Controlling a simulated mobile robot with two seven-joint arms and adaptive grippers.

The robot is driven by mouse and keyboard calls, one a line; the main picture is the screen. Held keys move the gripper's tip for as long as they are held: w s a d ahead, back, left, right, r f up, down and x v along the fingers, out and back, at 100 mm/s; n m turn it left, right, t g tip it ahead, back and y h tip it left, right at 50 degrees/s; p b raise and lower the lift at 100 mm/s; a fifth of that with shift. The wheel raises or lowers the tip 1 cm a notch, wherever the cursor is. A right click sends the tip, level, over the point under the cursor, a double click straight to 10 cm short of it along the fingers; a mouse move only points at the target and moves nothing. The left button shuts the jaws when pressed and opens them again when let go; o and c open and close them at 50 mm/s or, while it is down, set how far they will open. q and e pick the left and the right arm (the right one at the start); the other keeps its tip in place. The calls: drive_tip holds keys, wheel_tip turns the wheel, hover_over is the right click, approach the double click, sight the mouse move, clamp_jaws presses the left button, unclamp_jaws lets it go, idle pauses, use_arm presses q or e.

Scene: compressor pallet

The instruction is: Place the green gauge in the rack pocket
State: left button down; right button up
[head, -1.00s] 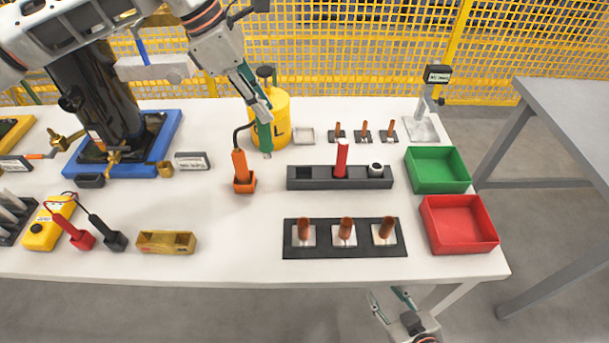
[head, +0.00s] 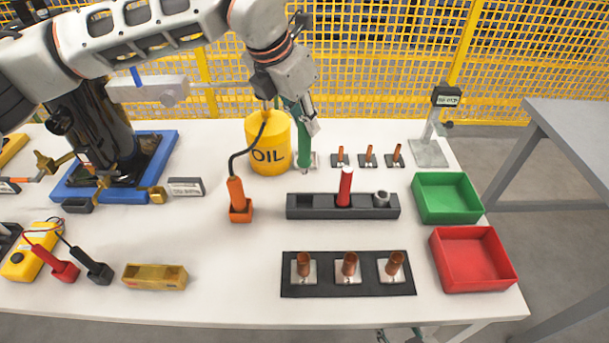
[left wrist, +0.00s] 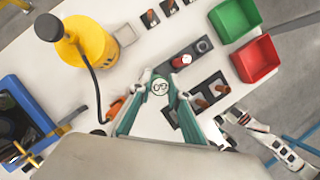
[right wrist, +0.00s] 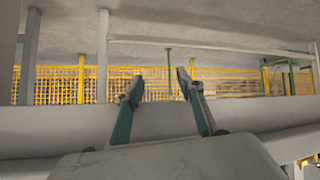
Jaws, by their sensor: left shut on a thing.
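My left gripper (head: 300,108) is shut on the green gauge (head: 304,148), which hangs nearly upright beside the oil can, behind the rack. In the left wrist view the gauge's round pale end (left wrist: 159,87) shows between the fingertips. The dark rack (head: 320,212) lies at mid-table. Its left pocket (head: 302,200) looks empty, a red gauge (head: 345,187) stands in the middle one, and a grey ring-like piece (head: 381,198) sits at the right. My right gripper (right wrist: 158,86) is open and empty in the right wrist view, below the table's front edge.
The yellow oil can (head: 267,145) stands close left of the held gauge. A black plate with copper pieces (head: 348,286) lies in front. Green (head: 447,198) and red (head: 472,260) bins stand right.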

sight(305, 159)
use_arm(q)
wheel_tip(305, 159, down, 9)
drive_tip(key=shift+r, duration=0.1)
drive_tip(key=shift+f+b, duration=0.3)
drive_tip(key=shift+f, duration=2.2)
drive_tip(key=c, duration=1.9)
unclamp_jaws()
